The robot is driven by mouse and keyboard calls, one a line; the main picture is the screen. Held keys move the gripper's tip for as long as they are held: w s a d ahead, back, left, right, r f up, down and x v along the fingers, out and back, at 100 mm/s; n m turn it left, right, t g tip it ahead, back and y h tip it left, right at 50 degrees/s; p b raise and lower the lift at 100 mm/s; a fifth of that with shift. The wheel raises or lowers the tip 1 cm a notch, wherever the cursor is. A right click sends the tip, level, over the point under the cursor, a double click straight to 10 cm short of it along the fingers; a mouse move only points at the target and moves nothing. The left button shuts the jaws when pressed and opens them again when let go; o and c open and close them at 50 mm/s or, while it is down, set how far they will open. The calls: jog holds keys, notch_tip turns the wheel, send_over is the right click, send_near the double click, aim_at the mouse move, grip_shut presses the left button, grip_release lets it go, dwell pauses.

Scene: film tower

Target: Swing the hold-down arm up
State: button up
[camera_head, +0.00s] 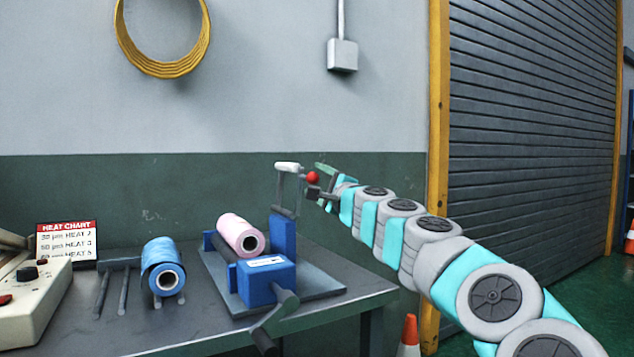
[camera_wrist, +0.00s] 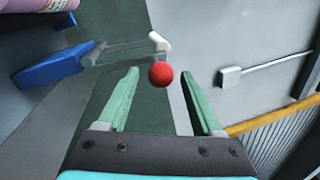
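The hold-down arm (camera_head: 276,190) is a thin grey frame on a blue post (camera_head: 283,240). It stands raised above the pink film roll (camera_head: 240,235), with a white roller (camera_head: 287,166) at its top. A red ball knob (camera_head: 313,178) sits on its side. My gripper (camera_head: 319,181) is at the knob from the right. In the wrist view, the red knob (camera_wrist: 161,74) appears between the tips of my gripper's (camera_wrist: 161,78) two green fingers, with gaps on both sides. The fingers are open. I cannot tell the knob's exact depth.
A blue film roll (camera_head: 163,268) rests on a rack at left on the bench (camera_head: 130,335). A crank handle (camera_head: 275,320) sticks out in front of the blue box. A heat chart sign (camera_head: 66,241) and a control box (camera_head: 35,300) are far left.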

jog(key=shift+s+d, duration=0.1)
jog(key=shift+s, duration=0.05)
jog(key=b+v, duration=0.2)
jog(key=v, duration=0.5)
jog(key=shift+s, duration=0.2)
jog(key=shift+d, duration=0.2)
dwell(0.3)
